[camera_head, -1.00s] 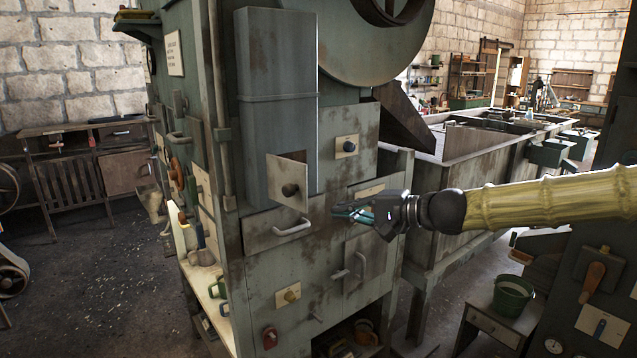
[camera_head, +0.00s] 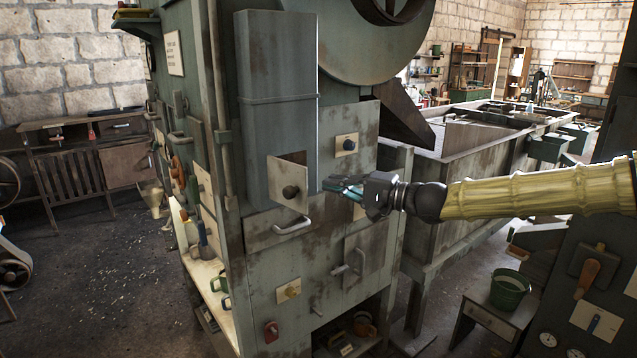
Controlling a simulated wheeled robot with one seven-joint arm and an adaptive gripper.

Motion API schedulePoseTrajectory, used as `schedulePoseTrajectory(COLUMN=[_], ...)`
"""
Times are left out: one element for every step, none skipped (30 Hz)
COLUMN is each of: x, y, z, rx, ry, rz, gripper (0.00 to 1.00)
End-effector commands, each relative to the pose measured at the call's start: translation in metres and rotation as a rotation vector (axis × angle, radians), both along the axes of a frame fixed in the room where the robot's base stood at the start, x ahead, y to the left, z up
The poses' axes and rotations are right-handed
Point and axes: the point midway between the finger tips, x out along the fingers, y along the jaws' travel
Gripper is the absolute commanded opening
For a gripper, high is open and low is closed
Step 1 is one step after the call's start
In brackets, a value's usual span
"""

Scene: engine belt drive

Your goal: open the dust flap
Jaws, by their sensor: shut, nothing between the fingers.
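The grey duct (camera_head: 280,100) rises above the flap. A drawer with a bar handle (camera_head: 292,225) is just below it. A small plate with a dark knob (camera_head: 347,145) is above my gripper, and a handled door (camera_head: 362,262) is lower right. A long open trough (camera_head: 465,150) stands behind my arm.

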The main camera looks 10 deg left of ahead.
Motion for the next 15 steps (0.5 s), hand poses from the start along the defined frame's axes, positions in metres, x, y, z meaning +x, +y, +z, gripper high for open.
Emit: schedulePoseTrajectory(x=[0.002,0.003,0.004,0.005,0.001,-0.004,-0.007,-0.01,-0.013,-0.016,-0.018,-0.021,-0.023,-0.024,-0.026], y=[0.007,0.01,0.015,0.018,0.02,0.022,0.023,0.025,0.027,0.028,0.03,0.031,0.032,0.033,0.034], z=[0.002,0.001,0.001,0.001,0.002,0.002,0.002,0.002,0.002,0.002,0.001,0.001,0.001,0.001,0.001], rx=[-0.001,-0.001,-0.001,-0.001,0.0,0.001,0.0,0.0,0.0,0.0,0.0,0.0,0.0,0.0,-0.001], ry=[0.001,0.001,0.001,0.001,0.002,0.003,0.003,0.003,0.003,0.002,0.003,0.002,0.003,0.002,0.001], rz=[0.001,0.001,0.001,0.001,0.002,0.001,0.001,0.001,0.001,0.001,0.001,0.001,0.0,0.0,0.0], gripper=[0.0,0.0,0.0,0.0,0.0,0.0,0.0,0.0,0.0,0.0,0.0,0.0,0.0,0.0,0.0])
